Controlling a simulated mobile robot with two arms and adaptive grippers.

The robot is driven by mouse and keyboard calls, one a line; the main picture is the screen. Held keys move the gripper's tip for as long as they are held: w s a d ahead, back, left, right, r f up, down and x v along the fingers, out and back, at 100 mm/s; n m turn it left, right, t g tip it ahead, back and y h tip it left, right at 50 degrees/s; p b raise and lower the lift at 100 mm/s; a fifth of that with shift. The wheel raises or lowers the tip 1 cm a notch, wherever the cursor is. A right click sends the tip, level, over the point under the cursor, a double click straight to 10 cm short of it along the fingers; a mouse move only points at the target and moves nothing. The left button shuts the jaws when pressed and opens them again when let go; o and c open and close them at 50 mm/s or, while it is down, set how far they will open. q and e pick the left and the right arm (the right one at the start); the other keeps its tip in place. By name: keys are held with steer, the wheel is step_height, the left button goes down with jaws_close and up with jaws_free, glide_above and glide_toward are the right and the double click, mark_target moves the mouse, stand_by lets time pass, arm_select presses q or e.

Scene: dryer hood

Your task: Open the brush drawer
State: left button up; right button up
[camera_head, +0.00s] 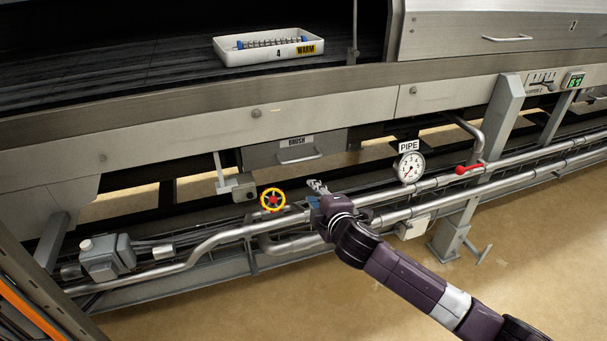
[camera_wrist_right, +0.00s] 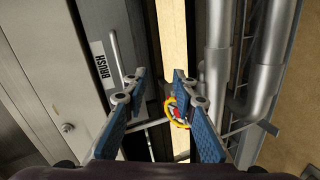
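The brush drawer (camera_head: 262,154) is a grey box under the machine's long beam, labelled BRUSH, with a pale bar handle (camera_head: 299,156) on its front. It looks closed. My right gripper (camera_head: 317,187) is just below and slightly right of the handle in the head view. In the right wrist view, the gripper (camera_wrist_right: 159,76) is open, with nothing between its blue-padded fingers. There the handle (camera_wrist_right: 116,50) runs lengthwise just beyond and left of the left fingertip, apart from the gap between the fingers. My left gripper is not in view.
A PIPE gauge (camera_head: 409,167) and a red lever (camera_head: 468,169) are to the right. A white WARM tray (camera_head: 232,55) stands above.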

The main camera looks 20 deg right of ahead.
steer(key=n+t, duration=0.1)
steer(key=n, duration=0.1)
glide_toward(303, 161)
steer(key=r+x, duration=0.1)
steer(key=x, duration=0.4)
steer(key=b+x, duration=0.1)
steer(key=x, duration=0.1)
steer(key=f+x, duration=0.1)
steer(key=x, duration=0.2)
steer(key=shift+s+b, duration=0.1)
steer(key=shift+b, duration=0.25)
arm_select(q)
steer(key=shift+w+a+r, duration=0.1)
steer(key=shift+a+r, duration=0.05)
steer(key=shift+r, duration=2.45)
arm_select(e)
steer(key=shift+w, duration=0.45)
jaws_close()
steer(key=shift+f, duration=0.1)
